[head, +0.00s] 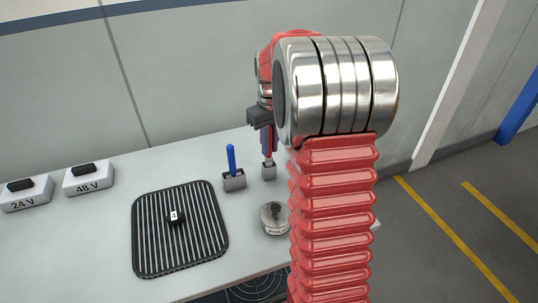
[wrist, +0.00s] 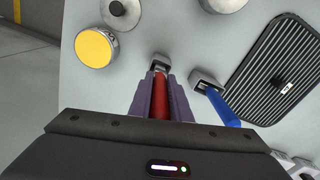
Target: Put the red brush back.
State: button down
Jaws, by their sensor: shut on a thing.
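The red brush (wrist: 160,97) is between the purple fingers of my gripper (wrist: 164,98), which is shut on it. I cannot tell how deep the end sits. A blue brush (head: 231,158) stands in a second grey holder (head: 234,181) just left; it also shows in the wrist view (wrist: 222,108).
A black ribbed mat (head: 150,230) with a small black block (head: 175,217) lies left. A knobbed metal pot (head: 275,220) stands in front of the holders. Boxes marked 24 V (head: 27,194) and 48 V (head: 89,178) stand far left. A yellow-topped tin (wrist: 96,47) shows in the wrist view.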

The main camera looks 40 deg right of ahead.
aim_at(270, 157)
jog(key=shift+f, duration=1.85)
jog(key=c, duration=1.6)
grip_release()
jog(key=shift+c, duration=0.2)
jog(key=shift+r, duration=0.1)
